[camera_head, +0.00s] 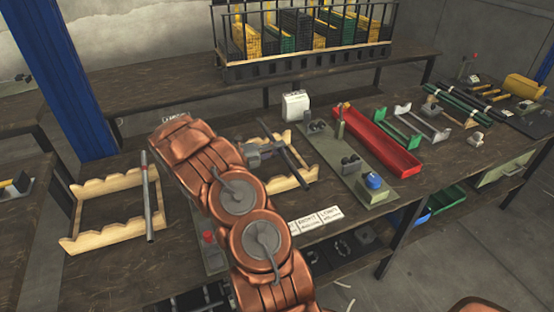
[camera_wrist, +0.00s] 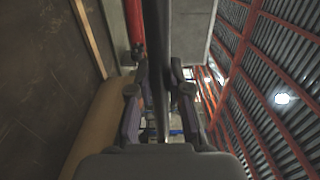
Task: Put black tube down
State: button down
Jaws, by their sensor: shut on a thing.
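My gripper (camera_head: 276,148) is shut on the black tube (camera_head: 297,171), which slants across the right-hand notched wooden rack (camera_head: 304,147). I cannot tell whether the tube touches the rack or is held just above it. In the wrist view the black tube (camera_wrist: 156,45) runs up and down between the two fingers of my gripper (camera_wrist: 158,95). My copper-coloured arm hides the left part of that rack.
A second wooden rack (camera_head: 90,243) at the left carries a grey tube (camera_head: 148,205). A red tray (camera_head: 385,145), a green-grey press plate (camera_head: 352,172) and a white box (camera_head: 295,106) stand to the right. White labels (camera_head: 316,219) lie at the table's front edge.

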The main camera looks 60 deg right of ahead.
jog(key=shift+f+p, duration=0.35)
jog(key=shift+f, duration=2)
jog(key=c, duration=1.1)
grip_release()
jog(key=b+v, duration=0.1)
jog(key=v, duration=0.6)
jog(key=shift+w+a, duration=0.15)
jog(key=shift+a, duration=0.1)
jog(key=shift+a+r+m, duration=0.2)
jog(key=shift+r+m, duration=0.2)
jog(key=shift+r, duration=0.1)
jog(key=s+a+r+m+t+y, duration=0.1)
jog(key=s+a+r+m+y, duration=0.6)
jog(key=s+a+r+m, duration=0.55)
jog(key=s+a+m+t+y, duration=0.2)
jog(key=a+m, duration=0.3)
jog(key=a, duration=0.4)
jog(key=s+a+m+t+y, duration=0.2)
jog(key=s+a+m, duration=0.3)
jog(key=a, duration=0.5)
jog(key=s+a+m+t+y, duration=0.3)
jog(key=a+m, duration=0.3)
jog(key=a, duration=0.4)
jog(key=shift+s+a+y, duration=0.25)
jog(key=shift+s+y, duration=0.25)
jog(key=shift+s, duration=0.05)
